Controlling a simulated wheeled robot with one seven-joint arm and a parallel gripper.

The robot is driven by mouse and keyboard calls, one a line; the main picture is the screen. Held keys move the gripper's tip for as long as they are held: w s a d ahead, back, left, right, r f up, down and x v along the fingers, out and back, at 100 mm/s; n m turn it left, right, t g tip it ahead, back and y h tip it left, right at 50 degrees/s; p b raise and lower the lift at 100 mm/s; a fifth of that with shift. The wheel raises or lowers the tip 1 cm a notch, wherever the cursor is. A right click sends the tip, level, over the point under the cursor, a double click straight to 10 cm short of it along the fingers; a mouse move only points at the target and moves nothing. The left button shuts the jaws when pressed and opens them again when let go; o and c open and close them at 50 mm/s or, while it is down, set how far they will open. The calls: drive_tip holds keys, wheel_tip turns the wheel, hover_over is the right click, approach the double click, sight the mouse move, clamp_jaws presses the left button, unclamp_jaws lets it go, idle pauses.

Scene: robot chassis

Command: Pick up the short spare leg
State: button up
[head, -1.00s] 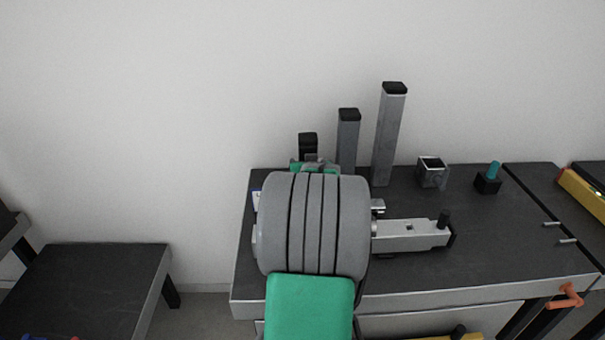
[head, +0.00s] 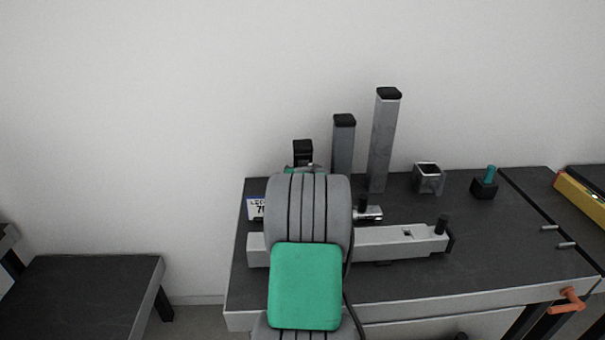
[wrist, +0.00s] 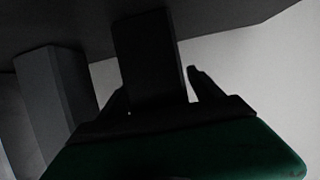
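Three upright grey legs with black caps stand at the back of the dark workbench (head: 490,235). The short spare leg (head: 303,150) is leftmost; its lower part is hidden behind my arm. The middle leg (head: 343,145) and tallest leg (head: 384,145) stand to its right. In the wrist view the short leg (wrist: 148,50) is a dark post between the two fingers of my gripper (wrist: 155,80). A small gap shows beside the right finger, so the gripper looks open around the leg. My arm mostly hides the gripper in the head view.
A long grey beam (head: 390,241) lies in front of the legs. A square metal bracket (head: 428,179) and a black block with a teal peg (head: 485,186) stand to the right. The middle leg (wrist: 55,100) is close beside the gripper in the wrist view.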

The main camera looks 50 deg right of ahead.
clamp_jaws()
idle(0.6)
drive_tip(key=shift+r, duration=0.2)
